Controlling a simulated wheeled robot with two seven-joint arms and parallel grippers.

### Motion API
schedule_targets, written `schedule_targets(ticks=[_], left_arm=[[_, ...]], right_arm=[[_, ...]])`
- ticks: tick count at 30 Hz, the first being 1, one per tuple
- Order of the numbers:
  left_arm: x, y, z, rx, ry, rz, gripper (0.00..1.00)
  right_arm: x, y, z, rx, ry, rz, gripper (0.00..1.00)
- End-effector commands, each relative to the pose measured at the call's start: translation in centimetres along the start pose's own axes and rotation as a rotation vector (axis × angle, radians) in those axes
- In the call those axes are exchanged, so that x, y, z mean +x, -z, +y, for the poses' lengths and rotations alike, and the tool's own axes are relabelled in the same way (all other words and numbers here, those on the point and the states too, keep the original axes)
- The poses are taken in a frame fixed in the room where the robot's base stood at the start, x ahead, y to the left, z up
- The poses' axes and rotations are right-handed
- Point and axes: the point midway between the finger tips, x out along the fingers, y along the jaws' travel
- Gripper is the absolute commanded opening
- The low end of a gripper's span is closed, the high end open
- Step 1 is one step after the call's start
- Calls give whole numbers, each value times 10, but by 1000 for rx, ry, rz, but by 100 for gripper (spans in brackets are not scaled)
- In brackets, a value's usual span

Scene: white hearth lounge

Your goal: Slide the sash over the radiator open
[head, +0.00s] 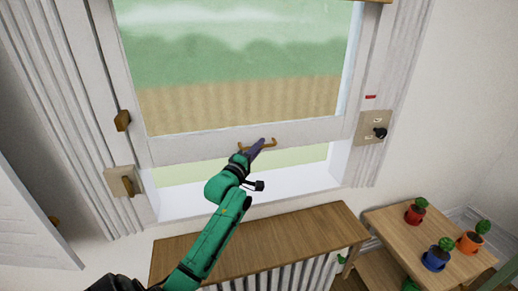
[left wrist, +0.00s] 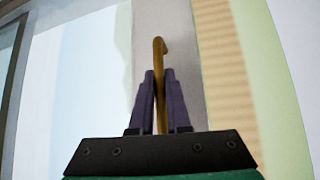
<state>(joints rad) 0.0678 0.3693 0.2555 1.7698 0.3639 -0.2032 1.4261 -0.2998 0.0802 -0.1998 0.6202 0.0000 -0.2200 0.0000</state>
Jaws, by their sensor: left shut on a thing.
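The window sash (head: 200,148) has a white bottom rail and stands partly raised, with an open gap between the rail and the white sill (head: 285,184). A brass handle (head: 273,142) is fixed on the rail. My left gripper (head: 257,147) reaches up from below, its purple fingers shut on the handle. In the left wrist view the handle (left wrist: 160,57) runs between the two fingers, and its hooked end shows beyond the tips. The fingers hide part of the handle in the head view. My right gripper is not in view.
A wooden shelf (head: 300,232) covers the white radiator (head: 312,275) below the sill. A plate with a black knob (head: 378,133) is on the right frame. A brass catch (head: 124,182) is on the left frame. A wooden table (head: 385,221) with several potted plants stands right.

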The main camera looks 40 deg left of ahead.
Motion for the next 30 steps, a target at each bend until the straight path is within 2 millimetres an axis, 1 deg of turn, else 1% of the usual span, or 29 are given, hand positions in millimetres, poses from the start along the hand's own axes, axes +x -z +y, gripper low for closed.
schedule_targets(ticks=[1, 4, 8, 17, 18, 20, 21, 30], left_arm=[[2, 3, 16, -1, -7, 2, 0], [3, 4, 22, 1, -5, 2, 0], [3, 4, 25, 0, -4, 1, 0], [3, 4, 23, 0, -2, 1, 0], [3, 4, 23, 0, -1, 1, 19], [3, 3, 22, 0, -1, 0, 42], [3, 3, 22, 0, 0, 0, 44], [2, 3, 21, -1, 2, -1, 44]], right_arm=[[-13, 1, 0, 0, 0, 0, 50], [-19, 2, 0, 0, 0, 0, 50], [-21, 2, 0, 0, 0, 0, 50], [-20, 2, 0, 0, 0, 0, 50], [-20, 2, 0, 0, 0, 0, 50], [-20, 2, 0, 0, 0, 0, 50], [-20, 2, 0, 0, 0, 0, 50], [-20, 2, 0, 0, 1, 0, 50]])
